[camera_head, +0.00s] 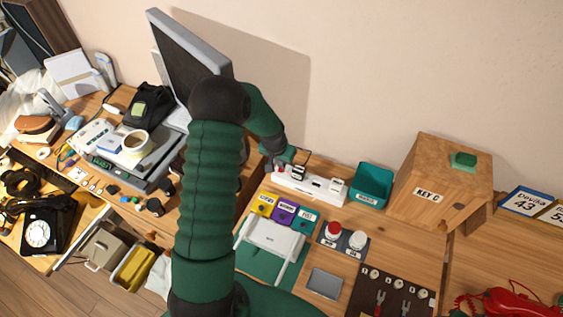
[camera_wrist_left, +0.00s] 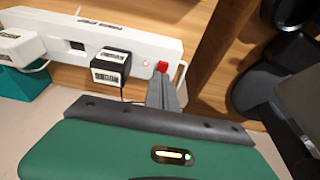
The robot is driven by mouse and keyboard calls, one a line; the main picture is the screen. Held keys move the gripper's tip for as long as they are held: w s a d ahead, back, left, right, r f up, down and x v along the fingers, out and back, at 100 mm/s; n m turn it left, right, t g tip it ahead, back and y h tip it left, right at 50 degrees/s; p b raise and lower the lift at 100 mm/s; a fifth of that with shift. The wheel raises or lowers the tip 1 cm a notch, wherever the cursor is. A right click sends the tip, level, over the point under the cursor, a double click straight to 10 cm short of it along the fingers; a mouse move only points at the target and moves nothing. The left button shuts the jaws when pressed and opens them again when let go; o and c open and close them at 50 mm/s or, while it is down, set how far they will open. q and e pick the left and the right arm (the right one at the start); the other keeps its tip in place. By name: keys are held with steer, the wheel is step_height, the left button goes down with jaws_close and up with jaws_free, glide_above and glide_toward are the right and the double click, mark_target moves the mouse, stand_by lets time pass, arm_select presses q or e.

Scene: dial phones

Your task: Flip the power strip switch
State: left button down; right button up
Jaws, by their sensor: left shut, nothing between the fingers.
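The white power strip (camera_head: 310,187) lies against the wall at the back of the desk. It also shows in the left wrist view (camera_wrist_left: 140,46), with a black plug (camera_wrist_left: 111,67) and a white plug (camera_wrist_left: 13,47) in it. Its red switch (camera_wrist_left: 162,66) is at the end near my gripper. My left gripper (camera_wrist_left: 163,88) is shut and empty, its fingertips right at the red switch. I cannot tell whether they touch it. In the head view my left gripper (camera_head: 280,163) is at the strip's left end and partly hides it. My right gripper is not in view.
A teal bin (camera_head: 371,185) and a wooden KEY C box (camera_head: 437,188) stand right of the strip. A monitor (camera_head: 188,60) stands behind my arm. A black dial phone (camera_head: 40,232) is far left.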

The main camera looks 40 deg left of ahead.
arm_select(q)
steer(key=shift+a+f, duration=0.1)
steer(key=shift+a, duration=0.15)
steer(key=shift+d, duration=0.1)
steer(key=shift+s+d, duration=0.2)
steer(key=shift+s, duration=0.1)
steer(key=shift+s+d+p, duration=0.1)
steer(key=shift+s+p, duration=0.2)
steer(key=shift+s, duration=0.2)
steer(key=shift+r, duration=0.2)
